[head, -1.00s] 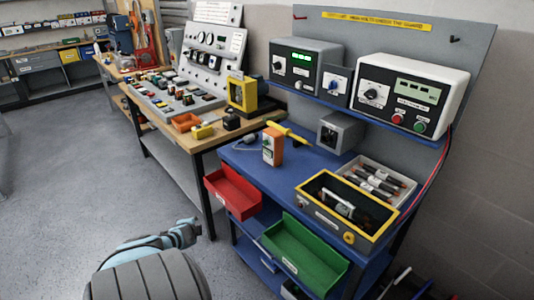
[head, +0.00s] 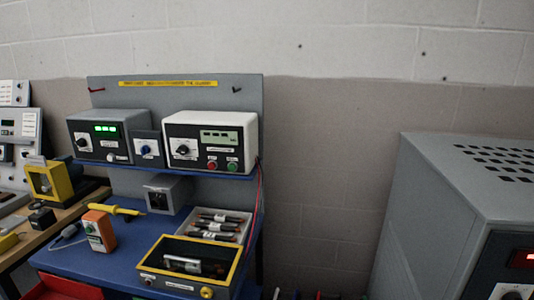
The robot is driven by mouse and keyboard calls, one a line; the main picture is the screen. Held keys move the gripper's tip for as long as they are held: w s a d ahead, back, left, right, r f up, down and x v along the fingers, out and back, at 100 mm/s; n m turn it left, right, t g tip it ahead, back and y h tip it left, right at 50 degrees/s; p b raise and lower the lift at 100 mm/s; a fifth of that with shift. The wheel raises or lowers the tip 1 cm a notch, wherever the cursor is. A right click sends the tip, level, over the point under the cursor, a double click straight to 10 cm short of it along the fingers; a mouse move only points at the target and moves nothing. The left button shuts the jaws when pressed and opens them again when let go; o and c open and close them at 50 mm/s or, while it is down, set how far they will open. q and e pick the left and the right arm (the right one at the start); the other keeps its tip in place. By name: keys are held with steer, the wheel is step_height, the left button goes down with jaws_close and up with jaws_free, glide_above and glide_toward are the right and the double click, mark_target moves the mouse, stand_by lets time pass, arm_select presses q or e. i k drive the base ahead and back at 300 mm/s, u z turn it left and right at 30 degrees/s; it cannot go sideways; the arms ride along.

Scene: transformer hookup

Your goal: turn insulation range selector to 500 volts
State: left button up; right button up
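On the blue shelf stand three instruments with knobs. The white tester (head: 210,141) on the right has a black selector knob (head: 183,149) with a white pointer, a pale green display (head: 218,137), a red button (head: 212,166) and a green button (head: 232,167). The small box (head: 147,149) in the middle has a blue knob. The grey meter (head: 107,136) on the left has a lit green display and a black knob. The labels are too small to read, so I cannot tell which knob is the insulation range selector or its setting. Neither gripper is in view.
A blue bench (head: 75,257) below holds an orange handheld unit (head: 99,231), a yellow-rimmed box (head: 186,266) and a tray of probes (head: 217,226). A large grey cabinet (head: 450,210) with a vented top stands close at the right. Bare wall lies between.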

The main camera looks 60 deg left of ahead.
mark_target(182, 149)
steer(key=z, duration=0.4)
steer(key=k, duration=1.1)
steer(key=u, duration=1.1)
